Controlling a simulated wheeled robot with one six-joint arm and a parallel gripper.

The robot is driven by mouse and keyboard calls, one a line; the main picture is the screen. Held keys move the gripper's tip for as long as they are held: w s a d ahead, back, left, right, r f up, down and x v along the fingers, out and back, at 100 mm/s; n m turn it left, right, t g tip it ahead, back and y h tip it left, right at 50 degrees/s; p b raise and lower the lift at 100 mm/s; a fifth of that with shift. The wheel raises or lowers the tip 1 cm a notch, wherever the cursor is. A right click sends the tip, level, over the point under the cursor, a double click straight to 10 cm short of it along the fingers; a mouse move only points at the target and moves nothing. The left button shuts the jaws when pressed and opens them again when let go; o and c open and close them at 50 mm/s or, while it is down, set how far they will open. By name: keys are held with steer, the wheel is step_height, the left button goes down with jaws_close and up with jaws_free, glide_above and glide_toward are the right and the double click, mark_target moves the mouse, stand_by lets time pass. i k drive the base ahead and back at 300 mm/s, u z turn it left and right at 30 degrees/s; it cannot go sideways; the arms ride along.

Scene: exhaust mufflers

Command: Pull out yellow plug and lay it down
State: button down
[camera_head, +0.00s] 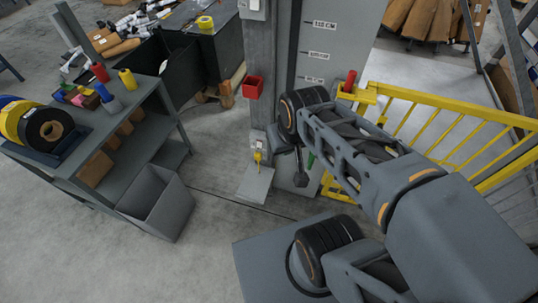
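A small yellow plug (258,157) sits low on the grey post, at a pale socket plate, above a light grey plate near the floor. My arm reaches in from the lower right. My gripper (279,140) is at the arm's end, just right of the post and slightly above and right of the plug. A gap shows between it and the plug in this view. The gripper is small, dark and partly hidden by my wrist, so its fingers cannot be made out.
A grey shelf table (135,115) with colored bottles and tape rolls stands at left. A grey bin (157,203) is on the floor in front of it. A red box (253,87) hangs on the post. A yellow railing (450,103) is at right. Bare floor lies at lower left.

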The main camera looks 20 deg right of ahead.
mark_target(258, 156)
steer(key=u, duration=3.25)
steer(key=k, duration=0.6)
steer(key=z, duration=1.3)
